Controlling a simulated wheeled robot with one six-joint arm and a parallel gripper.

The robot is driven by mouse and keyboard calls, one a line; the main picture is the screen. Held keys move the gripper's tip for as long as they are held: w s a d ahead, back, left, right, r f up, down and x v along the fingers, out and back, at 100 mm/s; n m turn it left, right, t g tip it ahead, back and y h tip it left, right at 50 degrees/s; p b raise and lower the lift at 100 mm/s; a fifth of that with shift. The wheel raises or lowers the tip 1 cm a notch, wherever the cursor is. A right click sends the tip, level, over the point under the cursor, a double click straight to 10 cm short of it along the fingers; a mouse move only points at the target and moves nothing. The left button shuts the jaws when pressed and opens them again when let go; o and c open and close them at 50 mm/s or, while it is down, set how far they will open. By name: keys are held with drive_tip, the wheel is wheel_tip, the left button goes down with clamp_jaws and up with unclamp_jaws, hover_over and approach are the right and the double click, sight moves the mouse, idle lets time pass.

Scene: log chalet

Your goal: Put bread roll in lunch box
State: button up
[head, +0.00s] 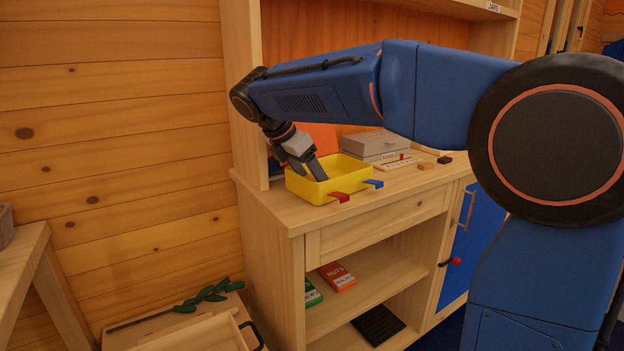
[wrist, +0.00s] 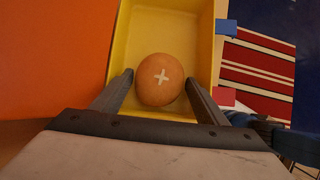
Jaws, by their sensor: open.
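The bread roll (wrist: 160,79), round and brown with a pale cross, is inside the yellow lunch box in the wrist view. It lies near the box end closest to my gripper. The lunch box (head: 325,189) stands open on the wooden cabinet top, with a red and a blue clip at its front; its wall also shows in the wrist view (wrist: 205,35). My gripper (wrist: 160,80) is open, with one finger on each side of the roll. In the head view my gripper (head: 307,175) reaches down into the box, whose walls hide the roll.
A grey case (head: 375,144) and a white board with small pegs (head: 398,164) stand right of the box. Small blocks (head: 427,165) lie farther right. Shelves below hold red (head: 337,276) and green packets. A wooden upright (head: 246,110) rises close behind my wrist.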

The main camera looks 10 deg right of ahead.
drive_tip(key=v, duration=1.2)
drive_tip(key=shift+a, duration=0.1)
